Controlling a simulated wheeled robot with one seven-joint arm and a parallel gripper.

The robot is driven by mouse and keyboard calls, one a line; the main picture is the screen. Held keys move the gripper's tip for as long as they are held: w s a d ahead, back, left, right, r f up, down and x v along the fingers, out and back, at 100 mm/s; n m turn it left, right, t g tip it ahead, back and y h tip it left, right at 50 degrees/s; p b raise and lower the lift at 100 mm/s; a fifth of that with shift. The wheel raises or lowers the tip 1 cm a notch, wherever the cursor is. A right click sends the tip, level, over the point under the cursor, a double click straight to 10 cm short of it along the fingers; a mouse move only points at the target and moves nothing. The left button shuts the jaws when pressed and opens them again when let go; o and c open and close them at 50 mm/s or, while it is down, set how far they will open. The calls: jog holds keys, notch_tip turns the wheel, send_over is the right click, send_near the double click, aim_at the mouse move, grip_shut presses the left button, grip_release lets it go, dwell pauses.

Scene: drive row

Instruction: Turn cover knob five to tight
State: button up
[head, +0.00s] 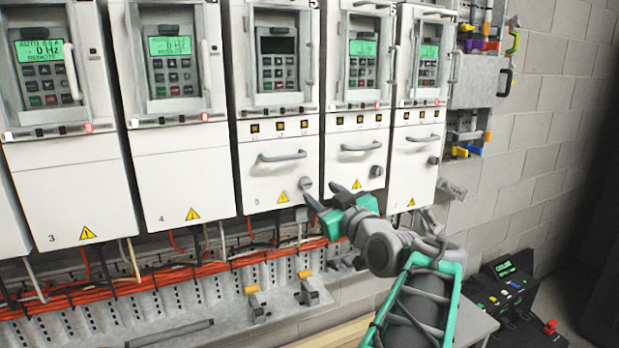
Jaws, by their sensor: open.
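Drive five (262,182) is the middle cabinet, with a "5" at the lower left of its white cover and a dark display. Its cover knob (305,184) is a small round grey knob at the cover's lower right. I cannot tell how tight it is. My gripper (326,197) is open, with dark fingertips and teal finger bases. It is just right of and slightly below the knob. The left fingertip is close to the knob or overlaps it in the picture; I cannot tell whether they touch. Nothing shows between the fingers.
Drive five's cover handle (282,156) is above left of the knob. Neighbouring drives have lit green displays; the one to the right has its own knob (376,171). Orange cables (180,268) and a slotted duct run below. A black control box (510,285) is at lower right.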

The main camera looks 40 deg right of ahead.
aim_at(308, 184)
jog(key=p+x, duration=0.3)
jog(key=x, duration=0.4)
jog(key=shift+w+f, duration=0.15)
jog(key=shift+w, duration=0.05)
jog(key=shift+c, duration=0.6)
grip_shut()
